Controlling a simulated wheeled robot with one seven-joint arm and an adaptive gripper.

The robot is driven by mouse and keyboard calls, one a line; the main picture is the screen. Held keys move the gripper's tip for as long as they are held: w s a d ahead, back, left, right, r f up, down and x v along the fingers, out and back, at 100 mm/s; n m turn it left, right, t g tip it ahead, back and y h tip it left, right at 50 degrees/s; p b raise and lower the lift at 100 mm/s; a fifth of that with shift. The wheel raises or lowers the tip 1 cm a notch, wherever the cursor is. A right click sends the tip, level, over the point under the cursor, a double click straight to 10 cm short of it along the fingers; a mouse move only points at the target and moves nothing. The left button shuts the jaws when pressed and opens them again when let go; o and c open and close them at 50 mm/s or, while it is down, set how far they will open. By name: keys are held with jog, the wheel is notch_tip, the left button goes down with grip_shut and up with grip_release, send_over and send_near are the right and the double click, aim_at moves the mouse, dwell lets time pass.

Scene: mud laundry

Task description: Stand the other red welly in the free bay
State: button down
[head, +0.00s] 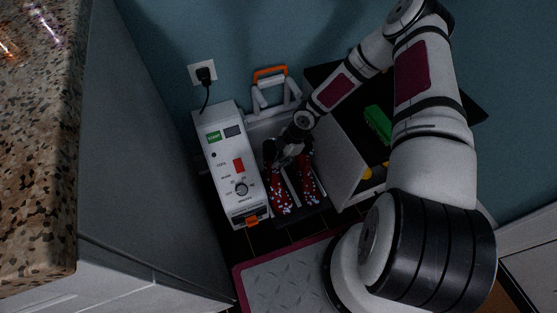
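Two red wellies with white spots show side by side in the head view, in the dark-floored space beside the white control box. The left welly (280,196) is partly covered at its top by my gripper (282,157). The right welly (308,182) is just to the right, with a thin pale strip between the two. My gripper is at the upper end of the left welly, near or touching it. The fingers are small and dark, so I cannot tell whether they are shut on it. I cannot make out a free bay; my gripper and arm hide part of this space.
The white control box (228,165) with dial and switch stands close on the left. An orange-topped handle (270,72) rises behind. A grey panel (341,161) stands close on the right, beside a dark compartment holding a green object (378,124). A speckled counter (40,130) is far left.

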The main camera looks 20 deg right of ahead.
jog(key=shift+n, duration=0.3)
jog(key=shift+d, duration=0.1)
jog(key=shift+s+d, duration=0.2)
jog(key=shift+d, duration=0.1)
jog(key=shift+f, duration=0.1)
dwell(0.7)
jog(key=shift+f, duration=0.3)
jog(key=shift+f+b, duration=0.15)
jog(key=shift+b, duration=0.2)
jog(key=shift+f+b, duration=0.4)
jog(key=shift+f, duration=0.05)
dwell(0.6)
